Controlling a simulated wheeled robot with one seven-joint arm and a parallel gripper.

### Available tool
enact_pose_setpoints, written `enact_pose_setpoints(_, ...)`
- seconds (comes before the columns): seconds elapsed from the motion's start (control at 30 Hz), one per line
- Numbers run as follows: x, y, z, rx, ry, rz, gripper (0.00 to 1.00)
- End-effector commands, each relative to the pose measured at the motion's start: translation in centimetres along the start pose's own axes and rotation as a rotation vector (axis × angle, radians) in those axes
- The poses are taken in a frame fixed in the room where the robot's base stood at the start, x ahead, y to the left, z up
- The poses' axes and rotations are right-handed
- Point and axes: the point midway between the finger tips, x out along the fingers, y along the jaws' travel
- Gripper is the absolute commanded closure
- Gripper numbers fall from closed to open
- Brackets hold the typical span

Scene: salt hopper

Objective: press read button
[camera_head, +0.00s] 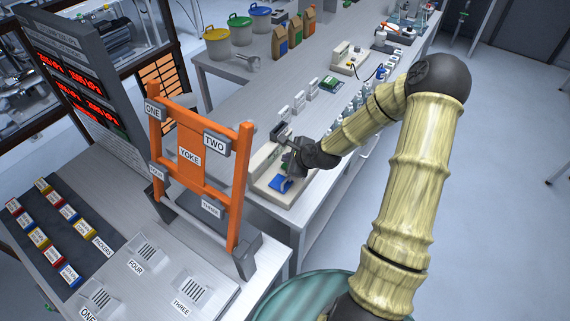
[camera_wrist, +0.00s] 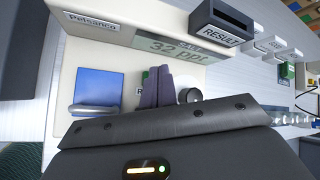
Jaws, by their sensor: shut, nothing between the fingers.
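The beige salt meter (camera_head: 262,160) stands on the long table, and it fills much of the wrist view (camera_wrist: 85,55). A small green spot (camera_wrist: 145,75), which looks like the button, sits beside a label (camera_wrist: 139,92) beginning with "R". My fingers hide most of both. My gripper (camera_wrist: 157,72) is shut and empty, with its fingertips over this part of the meter's face; I cannot tell whether they touch. In the head view, my gripper (camera_head: 289,166) is at the meter, its tips hard to make out.
On the meter, a blue square pad (camera_wrist: 98,87) is left of my fingers and a round knob (camera_wrist: 190,95) right. A dark RESULT holder (camera_wrist: 222,20) stands beside it. The orange yoke frame (camera_head: 190,157) rises left of my arm. Small bottles (camera_head: 352,112) line the table beyond.

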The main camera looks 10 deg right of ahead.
Motion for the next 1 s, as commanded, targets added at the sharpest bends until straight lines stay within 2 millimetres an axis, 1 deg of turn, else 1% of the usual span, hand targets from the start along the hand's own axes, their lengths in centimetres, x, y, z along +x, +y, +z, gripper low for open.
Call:
enact_pose_setpoints(0.13, -0.5, -0.4, 0.4, 0.000, 0.000, 0.000, 1.00)
enact_pose_setpoints(0.63, -3.4, -2.5, 2.5, -0.001, -0.001, -0.001, 1.00)
enact_pose_setpoints(1.0, -3.5, -2.5, 2.5, 0.000, 0.000, 0.000, 1.00)
